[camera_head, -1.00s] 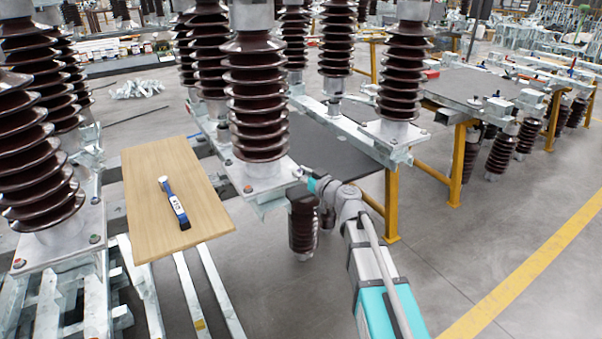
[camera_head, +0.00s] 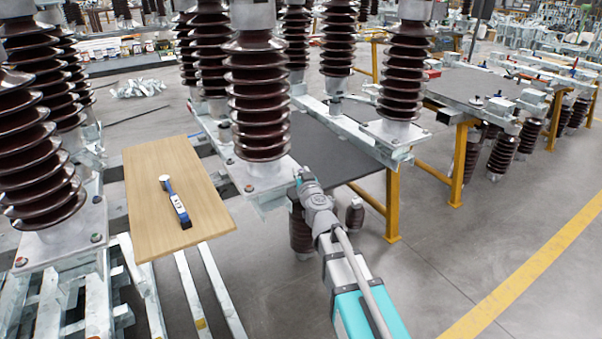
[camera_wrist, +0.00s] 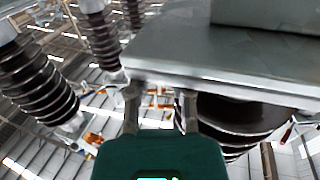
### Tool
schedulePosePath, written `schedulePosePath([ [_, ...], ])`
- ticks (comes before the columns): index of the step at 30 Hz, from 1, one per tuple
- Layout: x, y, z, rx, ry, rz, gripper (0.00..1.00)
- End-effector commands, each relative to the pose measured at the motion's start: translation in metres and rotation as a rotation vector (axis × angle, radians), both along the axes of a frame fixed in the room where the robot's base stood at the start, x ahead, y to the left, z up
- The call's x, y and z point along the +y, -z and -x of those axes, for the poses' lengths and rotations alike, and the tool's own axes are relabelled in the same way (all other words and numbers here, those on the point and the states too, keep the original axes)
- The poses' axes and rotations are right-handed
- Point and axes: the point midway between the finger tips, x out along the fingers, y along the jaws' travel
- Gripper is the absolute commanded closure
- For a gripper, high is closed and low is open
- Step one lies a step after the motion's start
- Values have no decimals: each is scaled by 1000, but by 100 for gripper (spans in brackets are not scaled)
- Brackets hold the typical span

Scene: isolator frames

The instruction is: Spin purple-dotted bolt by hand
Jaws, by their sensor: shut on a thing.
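My gripper (camera_head: 302,178) is at the right corner of the metal base plate (camera_head: 262,186) under the front brown insulator (camera_head: 258,105). In the wrist view, its two fingers (camera_wrist: 160,108) point up at the plate's underside (camera_wrist: 215,82), with a gap between them. The gripper is shut on a small part at this corner, which I take to be the bolt. The bolt itself is hidden, and I cannot make out a purple dot. Other bolts with reddish heads (camera_head: 249,188) show on top of the plates.
A wooden board (camera_head: 150,215) with a blue-handled tool (camera_head: 177,205) lies left of the plate. Yellow table legs (camera_head: 392,205) stand to the right. The floor on the right is open.

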Motion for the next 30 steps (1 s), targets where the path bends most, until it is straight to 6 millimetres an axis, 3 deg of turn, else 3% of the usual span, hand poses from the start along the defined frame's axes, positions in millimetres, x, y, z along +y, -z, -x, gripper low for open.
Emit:
schedulePosePath([
  [22,3,0,0,0,245,0,100],
  [30,2,0,0,0,255,0,100],
])
